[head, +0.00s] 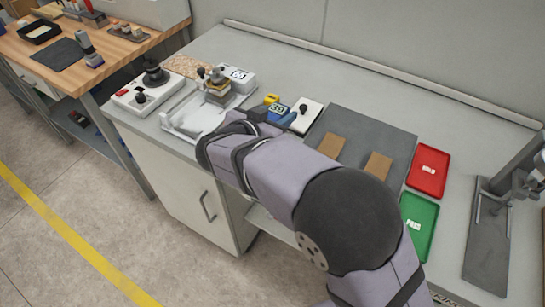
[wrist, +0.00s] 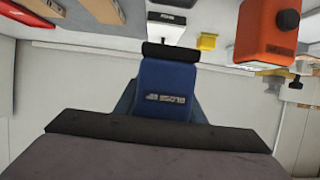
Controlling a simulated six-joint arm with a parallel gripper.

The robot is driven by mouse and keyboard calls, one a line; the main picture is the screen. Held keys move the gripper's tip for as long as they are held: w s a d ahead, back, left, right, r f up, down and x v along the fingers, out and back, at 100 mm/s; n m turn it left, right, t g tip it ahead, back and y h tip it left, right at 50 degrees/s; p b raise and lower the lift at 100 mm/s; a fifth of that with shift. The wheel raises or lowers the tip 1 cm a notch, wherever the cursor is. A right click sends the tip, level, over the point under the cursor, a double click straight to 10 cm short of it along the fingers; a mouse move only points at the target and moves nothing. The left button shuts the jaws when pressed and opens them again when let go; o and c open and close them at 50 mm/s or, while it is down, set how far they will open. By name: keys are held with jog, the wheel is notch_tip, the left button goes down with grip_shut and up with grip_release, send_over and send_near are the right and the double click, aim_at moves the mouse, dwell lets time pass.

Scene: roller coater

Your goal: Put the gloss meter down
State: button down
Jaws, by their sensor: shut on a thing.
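The gloss meter (head: 280,113) is a blue block with a lit number display, seen at the end of my arm over the back bench in the head view. In the wrist view the blue gloss meter (wrist: 168,88) fills the middle, its printed label upside down. My gripper (head: 258,114) is shut on it; the arm hides much of the fingers in the head view. I cannot tell whether the meter's underside touches the bench.
A grey mat (head: 371,129) with two brown panels (head: 379,165) lies to the right. Beyond it are a red tray (head: 428,171), a green tray (head: 419,226) and a stand (head: 490,240). A yellow block (head: 271,99) and a white box with a black knob (head: 305,117) stand close by.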

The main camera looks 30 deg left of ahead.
jog(key=shift+a+f+p, duration=0.1)
jog(key=shift+f+p, duration=0.4)
jog(key=shift+f, duration=4.45)
jog(key=shift+f, duration=0.15)
jog(key=c, duration=1.2)
grip_release()
jog(key=shift+o, duration=0.2)
jog(key=shift+s, duration=0.15)
jog(key=b+v, duration=0.1)
jog(key=v, duration=1.1)
jog(key=shift+b, duration=0.4)
